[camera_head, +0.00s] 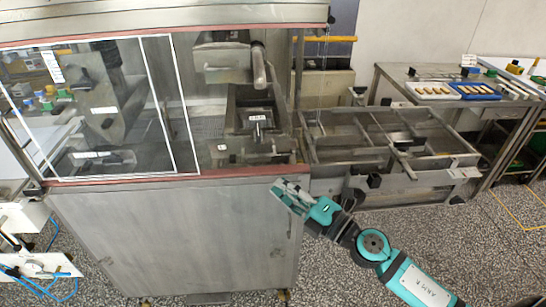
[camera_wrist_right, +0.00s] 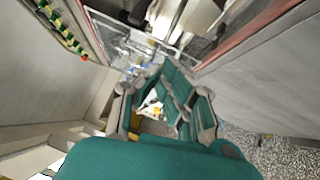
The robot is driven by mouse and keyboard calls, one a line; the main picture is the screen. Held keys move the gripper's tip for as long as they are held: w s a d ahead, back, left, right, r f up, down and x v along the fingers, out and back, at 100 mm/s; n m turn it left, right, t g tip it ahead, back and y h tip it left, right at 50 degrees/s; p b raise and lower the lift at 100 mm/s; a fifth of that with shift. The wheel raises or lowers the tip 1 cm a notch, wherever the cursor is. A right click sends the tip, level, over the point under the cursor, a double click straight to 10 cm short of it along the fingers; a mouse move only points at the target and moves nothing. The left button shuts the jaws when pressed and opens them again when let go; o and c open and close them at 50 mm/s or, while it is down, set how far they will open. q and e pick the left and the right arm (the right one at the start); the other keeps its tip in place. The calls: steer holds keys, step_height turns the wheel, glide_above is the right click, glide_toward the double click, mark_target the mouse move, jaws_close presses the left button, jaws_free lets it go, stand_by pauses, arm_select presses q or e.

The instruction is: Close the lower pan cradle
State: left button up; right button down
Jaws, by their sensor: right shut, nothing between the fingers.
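The enrober machine's open bay shows in the head view. In it, a dark metal pan cradle (camera_head: 255,118) with a small label sits below a grey upper housing (camera_head: 222,60) with a cylinder. I take this lower part for the lower pan cradle; I cannot tell how far it stands open. My right gripper (camera_head: 283,191) is shut and empty, in front of the cabinet's upper right corner, below and apart from the cradle. Its teal fingers also fill the middle of the right wrist view (camera_wrist_right: 165,95). My left gripper is not in view.
A clear guard door (camera_head: 100,105) with a white frame covers the machine's left side. A steel cabinet front (camera_head: 165,240) lies below. A metal frame table (camera_head: 390,140) stands to the right, with trays (camera_head: 437,91) on a bench behind. Speckled floor is free at front right.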

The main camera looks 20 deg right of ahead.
mark_target(272, 155)
steer(key=w, duration=0.4)
steer(key=w+r+p, duration=0.1)
steer(key=w, duration=0.1)
steer(key=shift+w, duration=0.4)
steer(key=shift+w+d, duration=0.1)
steer(key=shift+w, duration=0.1)
steer(key=w, duration=0.1)
steer(key=w+d, duration=0.1)
steer(key=w, duration=0.1)
steer(key=shift+w+b, duration=0.3)
steer(key=shift+b, duration=0.1)
steer(key=shift+w+d, duration=0.1)
steer(key=shift+w, duration=0.15)
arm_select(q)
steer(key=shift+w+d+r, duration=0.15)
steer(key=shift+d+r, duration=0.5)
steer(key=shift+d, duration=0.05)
arm_select(e)
steer(key=shift+s, duration=0.15)
